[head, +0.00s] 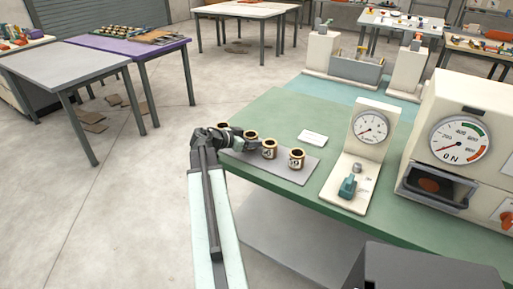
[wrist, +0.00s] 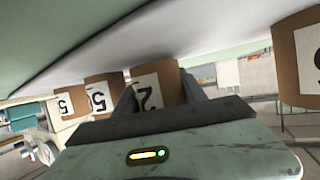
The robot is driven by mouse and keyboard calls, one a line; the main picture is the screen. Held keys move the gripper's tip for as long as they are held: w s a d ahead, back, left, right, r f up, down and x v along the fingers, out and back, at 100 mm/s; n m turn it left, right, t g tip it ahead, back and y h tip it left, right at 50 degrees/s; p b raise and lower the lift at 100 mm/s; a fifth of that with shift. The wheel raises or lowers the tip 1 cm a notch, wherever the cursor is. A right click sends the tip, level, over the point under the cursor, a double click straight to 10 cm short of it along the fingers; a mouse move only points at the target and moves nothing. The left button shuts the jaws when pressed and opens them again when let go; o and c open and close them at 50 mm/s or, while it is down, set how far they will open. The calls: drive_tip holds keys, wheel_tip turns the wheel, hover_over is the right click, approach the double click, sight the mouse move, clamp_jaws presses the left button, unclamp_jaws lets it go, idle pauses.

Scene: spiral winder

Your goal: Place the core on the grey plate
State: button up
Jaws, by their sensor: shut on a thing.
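A row of brown cylindrical cores with number labels stands along the grey plate (head: 284,174) on the green bench. My gripper (head: 243,140) reaches in at the plate's left end. It is shut on a core (head: 251,134), whose label shows in the wrist view (wrist: 148,92) between the fingers. I cannot tell whether this core touches the plate. Two other cores, the nearer one (head: 269,149) and the rightmost one (head: 297,159), stand to its right. Another core (head: 222,127) is on its left, partly hidden by my gripper; it shows large at the right of the wrist view (wrist: 298,75).
A white card (head: 312,138) lies behind the plate. A dial gauge stand (head: 370,130) and a cream machine with a large dial (head: 458,140) stand to the right. A grey table (head: 70,65) is at the far left.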

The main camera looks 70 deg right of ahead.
drive_tip(key=shift+f, duration=0.35)
drive_tip(key=o, duration=1.1)
